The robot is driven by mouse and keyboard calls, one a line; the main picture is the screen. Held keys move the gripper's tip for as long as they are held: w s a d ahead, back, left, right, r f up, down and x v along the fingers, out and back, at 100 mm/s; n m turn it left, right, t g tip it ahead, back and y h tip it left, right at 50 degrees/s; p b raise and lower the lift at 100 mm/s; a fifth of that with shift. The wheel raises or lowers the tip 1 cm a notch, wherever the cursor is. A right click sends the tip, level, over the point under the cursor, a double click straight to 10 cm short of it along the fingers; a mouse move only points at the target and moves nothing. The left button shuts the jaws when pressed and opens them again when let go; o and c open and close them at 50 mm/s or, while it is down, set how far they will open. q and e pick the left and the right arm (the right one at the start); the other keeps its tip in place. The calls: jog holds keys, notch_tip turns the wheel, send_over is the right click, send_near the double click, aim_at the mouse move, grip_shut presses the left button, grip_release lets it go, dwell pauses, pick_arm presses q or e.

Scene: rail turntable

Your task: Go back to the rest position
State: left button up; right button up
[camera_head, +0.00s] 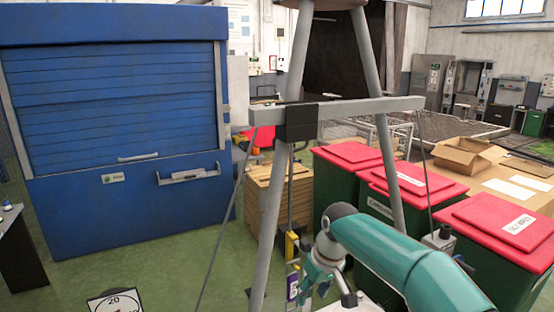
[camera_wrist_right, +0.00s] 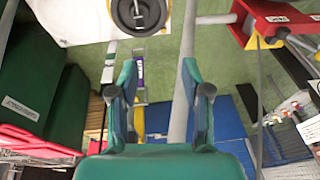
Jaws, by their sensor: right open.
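My right arm, teal, comes in from the lower right in the head view. Its gripper (camera_head: 312,288) hangs low near the bottom middle, partly hidden behind the wrist. In the right wrist view the gripper (camera_wrist_right: 158,78) has its two teal fingers apart with nothing held between them. A grey pole (camera_wrist_right: 186,110) and a purple and yellow upright piece (camera_wrist_right: 140,85) show beyond the fingers. My left gripper is not in view.
A grey metal frame (camera_head: 350,108) stands close in front. Red-lidded green bins (camera_head: 410,180) stand to the right, beside a cardboard box (camera_head: 468,155). A wooden crate stack (camera_head: 268,200) stands behind the frame. A blue shutter cabinet (camera_head: 120,205) is left.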

jog(key=s+d+f+m+y, duration=0.1)
jog(key=s+f, duration=0.3)
jog(key=f, duration=0.5)
jog(key=s+f+m+g, duration=0.1)
jog(key=s+f, duration=0.2)
jog(key=f, duration=0.5)
jog(key=s+d+f+m+y, duration=0.1)
jog(key=s+f, duration=0.3)
jog(key=f, duration=0.5)
jog(key=s+f+m, duration=0.1)
jog(key=s+f, duration=0.2)
jog(key=s, duration=0.3)
jog(key=s+d+f+m+b, duration=0.1)
jog(key=s+f, duration=0.2)
jog(key=s, duration=0.4)
jog(key=s+d+f+m, duration=0.1)
jog(key=s+f+m, duration=0.1)
jog(key=s, duration=0.4)
jog(key=shift+s+f, duration=0.15)
jog(key=shift+f, duration=0.3)
jog(key=shift+d, duration=0.1)
